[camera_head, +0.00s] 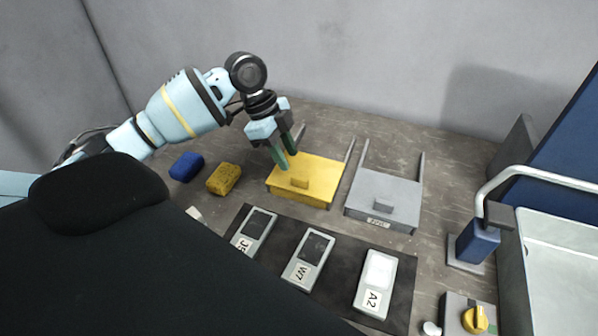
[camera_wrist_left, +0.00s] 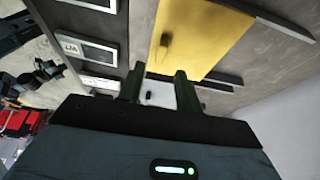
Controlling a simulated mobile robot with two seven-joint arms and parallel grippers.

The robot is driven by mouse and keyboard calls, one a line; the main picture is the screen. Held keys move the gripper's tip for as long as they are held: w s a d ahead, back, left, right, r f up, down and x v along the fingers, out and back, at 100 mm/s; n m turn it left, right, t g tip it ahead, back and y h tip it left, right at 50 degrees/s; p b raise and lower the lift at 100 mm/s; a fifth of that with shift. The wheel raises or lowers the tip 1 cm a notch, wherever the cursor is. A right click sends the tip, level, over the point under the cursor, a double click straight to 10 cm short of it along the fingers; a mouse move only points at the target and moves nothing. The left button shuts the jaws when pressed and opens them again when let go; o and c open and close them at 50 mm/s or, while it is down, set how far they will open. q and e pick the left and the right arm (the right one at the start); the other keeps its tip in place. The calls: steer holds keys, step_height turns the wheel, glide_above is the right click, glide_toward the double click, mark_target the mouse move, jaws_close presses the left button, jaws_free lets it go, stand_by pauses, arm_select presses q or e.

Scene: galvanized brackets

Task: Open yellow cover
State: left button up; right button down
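The yellow cover (camera_head: 318,177) lies flat on the grey worktop, with a small yellow block-shaped knob (camera_head: 299,182) near its front edge. It also shows at the top of the left wrist view (camera_wrist_left: 212,42), with its knob (camera_wrist_left: 165,43) facing the camera. My left gripper (camera_head: 285,156) is above the cover's left back part, fingers pointing down. In the left wrist view its two dark green fingers (camera_wrist_left: 160,82) are apart with nothing held between them. I cannot tell whether a fingertip touches the cover. My right gripper is not in view.
A grey cover (camera_head: 390,190) with its own knob lies right of the yellow one. A blue sponge (camera_head: 186,166) and a yellow sponge (camera_head: 223,179) lie to the left. Labelled devices rest on a dark mat (camera_head: 340,272) in front. A metal-railed tray (camera_head: 560,255) stands at right.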

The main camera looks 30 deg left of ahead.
mark_target(299, 178)
arm_select(q)
steer(key=shift+x, duration=3.55)
steer(key=shift+w, duration=0.1)
jaws_close()
